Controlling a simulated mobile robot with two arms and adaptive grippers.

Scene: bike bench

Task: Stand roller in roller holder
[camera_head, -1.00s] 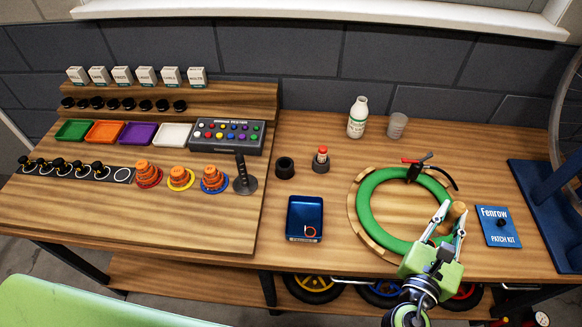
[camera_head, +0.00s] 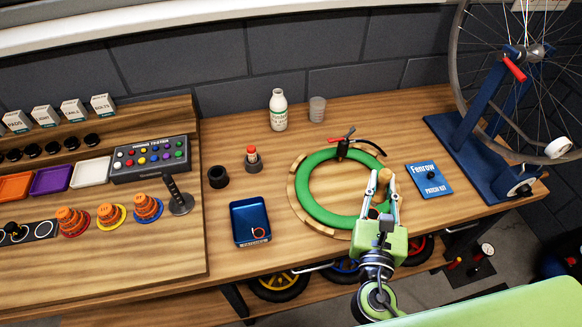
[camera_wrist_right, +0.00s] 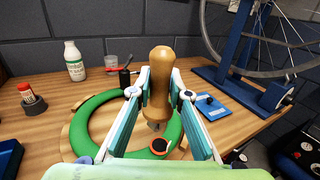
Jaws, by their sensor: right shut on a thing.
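My right gripper (camera_head: 382,192) is shut on the roller (camera_head: 384,177), over the right side of the green tube ring. In the right wrist view the gripper (camera_wrist_right: 158,95) has its fingers on both sides of the roller's wooden handle (camera_wrist_right: 160,62). The handle points up, with a metal shank and a small dark and orange wheel below it. An empty-looking black round cup (camera_head: 218,177), which looks like the roller holder, stands on the bench left of the ring, well apart from the roller. My left gripper is out of view.
The ring lies on a wooden round. A patch kit (camera_head: 429,180) and blue wheel stand (camera_head: 480,150) are at right.

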